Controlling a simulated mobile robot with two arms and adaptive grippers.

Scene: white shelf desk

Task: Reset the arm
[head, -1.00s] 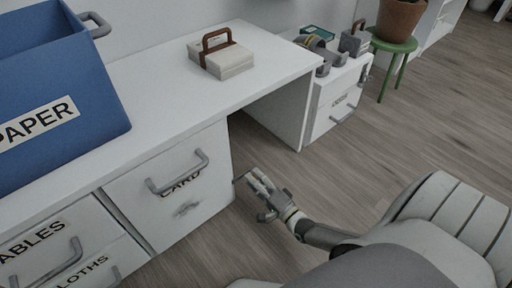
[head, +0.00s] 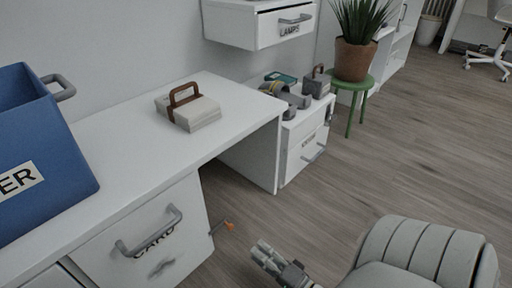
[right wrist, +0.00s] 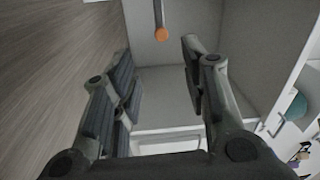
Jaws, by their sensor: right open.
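My right gripper (head: 265,254) is low in the head view, in front of the desk and to the right of the drawer marked CARD (head: 154,240). Its fingers are apart, with nothing between them, in the right wrist view (right wrist: 158,78). A thin rod with an orange tip (head: 229,226) shows beyond the fingers, near the cabinet's side. It also shows in the right wrist view (right wrist: 161,33), apart from the fingers. My left gripper is not in view.
The white desk (head: 110,150) carries a blue box (head: 40,150) and a pale case with a brown handle (head: 188,110). A LAMPS drawer (head: 265,25) hangs on the wall. A low cabinet (head: 300,150) and a potted plant (head: 355,55) on a green stool stand beyond.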

